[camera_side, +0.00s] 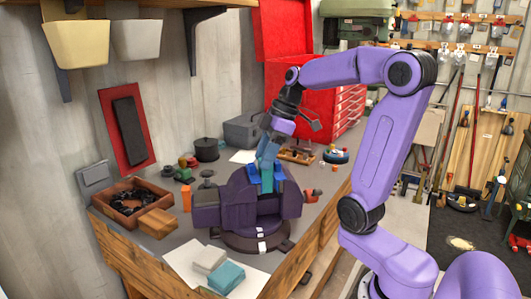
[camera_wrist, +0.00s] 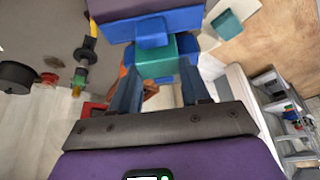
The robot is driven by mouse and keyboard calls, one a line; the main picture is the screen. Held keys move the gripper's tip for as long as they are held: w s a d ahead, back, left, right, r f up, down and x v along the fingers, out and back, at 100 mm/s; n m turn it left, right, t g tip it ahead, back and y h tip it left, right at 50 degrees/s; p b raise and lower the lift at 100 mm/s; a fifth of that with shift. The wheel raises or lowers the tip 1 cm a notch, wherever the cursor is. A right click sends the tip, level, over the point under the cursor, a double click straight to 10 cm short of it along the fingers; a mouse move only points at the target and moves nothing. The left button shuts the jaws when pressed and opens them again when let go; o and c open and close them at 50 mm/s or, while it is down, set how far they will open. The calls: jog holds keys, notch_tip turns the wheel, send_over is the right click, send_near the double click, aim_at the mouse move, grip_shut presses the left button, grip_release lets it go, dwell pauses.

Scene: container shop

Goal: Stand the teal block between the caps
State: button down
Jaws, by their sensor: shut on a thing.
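A purple vise (camera_side: 236,208) stands on the bench with blue caps (camera_side: 256,178) on its jaws. A blue cap (camera_wrist: 150,28) also shows in the wrist view, along a purple jaw. My gripper (camera_side: 268,155) points down at the jaws from above. Its two fingers (camera_wrist: 160,92) are shut on a teal block (camera_wrist: 158,58). The block overlaps the blue cap in the wrist view, with a bit of blue showing at its near edge. I cannot tell whether the block touches the caps or how deep it sits. In the side view the fingers and vise largely hide it.
Another teal block (camera_side: 226,277) and a pale grey block (camera_side: 209,260) lie on paper at the front. A wooden tray (camera_side: 129,203) and wooden block (camera_side: 157,222) stand left. A red tool cabinet (camera_side: 345,100) stands behind. Small items crowd the bench behind the vise.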

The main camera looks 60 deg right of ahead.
jog(key=shift+f, duration=0.45)
dwell(0.4)
jog(key=shift+c, duration=2.3)
grip_release()
jog(key=shift+r, duration=3)
